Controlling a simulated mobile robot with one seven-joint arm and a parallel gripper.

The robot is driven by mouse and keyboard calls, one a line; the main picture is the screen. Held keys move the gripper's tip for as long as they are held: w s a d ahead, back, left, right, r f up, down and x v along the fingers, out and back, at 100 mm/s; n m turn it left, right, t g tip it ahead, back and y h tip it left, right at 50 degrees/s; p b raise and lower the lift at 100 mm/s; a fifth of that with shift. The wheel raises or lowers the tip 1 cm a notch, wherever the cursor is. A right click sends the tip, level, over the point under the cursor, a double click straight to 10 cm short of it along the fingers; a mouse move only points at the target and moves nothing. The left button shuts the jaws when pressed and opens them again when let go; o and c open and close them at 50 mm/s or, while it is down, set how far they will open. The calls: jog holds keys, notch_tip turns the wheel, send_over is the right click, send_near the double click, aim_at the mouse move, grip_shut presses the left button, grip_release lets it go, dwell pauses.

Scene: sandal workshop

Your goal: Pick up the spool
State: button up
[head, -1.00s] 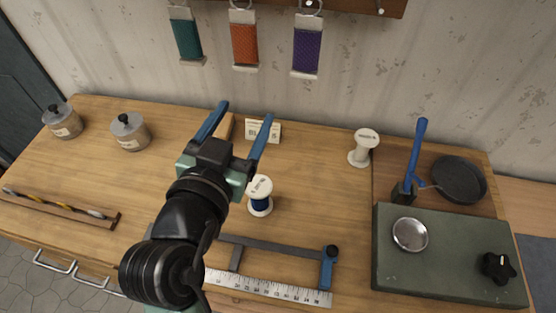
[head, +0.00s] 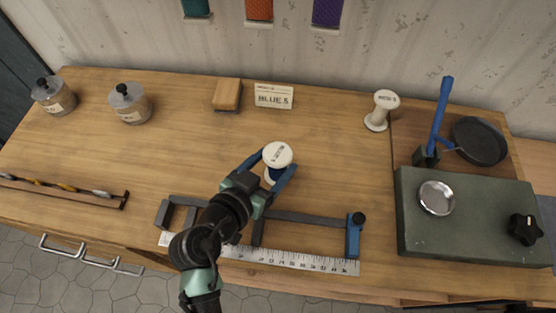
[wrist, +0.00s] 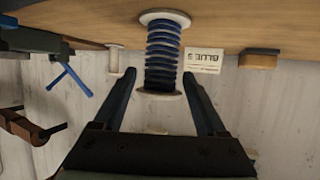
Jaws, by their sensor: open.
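A spool of blue cord with white ends (head: 277,155) stands upright on the wooden bench in the head view. It also shows in the wrist view (wrist: 162,52), where its blue windings are seen between the fingers. My gripper (head: 272,168) is open and low over the bench, with one blue finger on each side of the spool. In the wrist view my gripper (wrist: 160,92) shows gaps beside the windings, so I cannot see it pressing on the spool. A second spool, pale and seemingly empty (head: 380,112), stands farther back to the right.
A card reading BLUE 5 (head: 273,96) and a wooden block (head: 227,95) stand behind the spool. A clamp-like frame (head: 300,218) and a ruler (head: 290,260) lie in front. A green scale (head: 470,225) is at the right. Two lidded jars (head: 130,108) stand back left.

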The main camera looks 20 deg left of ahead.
jog(key=shift+p+x, duration=0.35)
jog(key=shift+x, duration=2.25)
grip_shut()
